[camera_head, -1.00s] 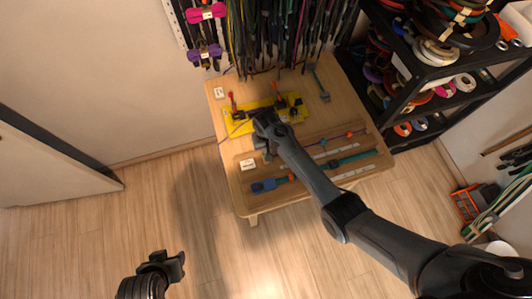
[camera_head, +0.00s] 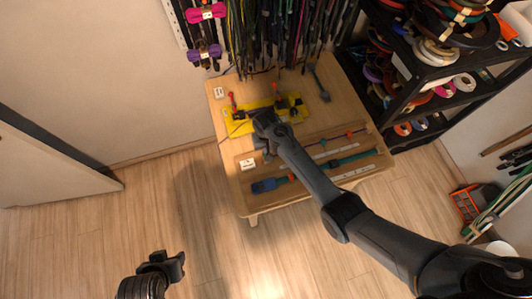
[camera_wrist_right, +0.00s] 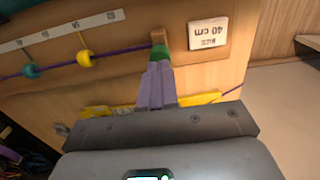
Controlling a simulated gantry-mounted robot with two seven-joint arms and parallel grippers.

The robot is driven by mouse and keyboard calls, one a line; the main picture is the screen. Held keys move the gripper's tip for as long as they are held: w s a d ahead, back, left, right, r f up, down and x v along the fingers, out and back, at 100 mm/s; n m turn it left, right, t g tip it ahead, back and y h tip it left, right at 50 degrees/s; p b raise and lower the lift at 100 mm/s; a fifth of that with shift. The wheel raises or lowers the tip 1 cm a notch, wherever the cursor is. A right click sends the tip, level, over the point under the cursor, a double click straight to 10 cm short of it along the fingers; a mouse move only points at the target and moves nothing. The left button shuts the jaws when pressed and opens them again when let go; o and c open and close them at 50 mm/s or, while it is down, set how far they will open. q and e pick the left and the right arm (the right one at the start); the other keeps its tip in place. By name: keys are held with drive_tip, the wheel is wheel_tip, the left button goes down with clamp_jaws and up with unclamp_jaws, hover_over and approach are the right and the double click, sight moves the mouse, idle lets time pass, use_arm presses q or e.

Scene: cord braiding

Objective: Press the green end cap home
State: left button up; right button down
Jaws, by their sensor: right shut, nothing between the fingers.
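The green end cap (camera_wrist_right: 161,53) shows in the right wrist view, at the tips of my right gripper's fingers, below a small wooden block (camera_wrist_right: 158,36). My right gripper (camera_wrist_right: 160,64) is shut, with its two purple-grey fingers side by side. The tips look to be against or very near the cap; contact is not certain. In the head view my right gripper (camera_head: 267,152) is over the table beside the yellow board, and the cap cannot be made out. My left gripper (camera_head: 172,263) is at the lower left, over the floor, away from the table; its jaw opening is unclear.
A purple cord with a yellow bead (camera_wrist_right: 84,58) and a teal bead (camera_wrist_right: 32,71) runs beside a white ruler strip (camera_wrist_right: 60,32). The yellow board (camera_head: 238,127) carries red-topped parts. Hanging cords crowd the table's back.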

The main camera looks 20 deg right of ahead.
drive_tip(key=shift+f+b, duration=0.7)
drive_tip(key=shift+f, duration=0.35)
drive_tip(key=shift+r, duration=0.15)
drive_tip(key=shift+r+p, duration=0.45)
drive_tip(key=shift+p, duration=0.2)
wheel_tip(320, 180, up, 5)
drive_tip(key=p, duration=0.5)
drive_tip(key=shift+r+p, duration=0.95)
drive_tip(key=shift+p, duration=0.3)
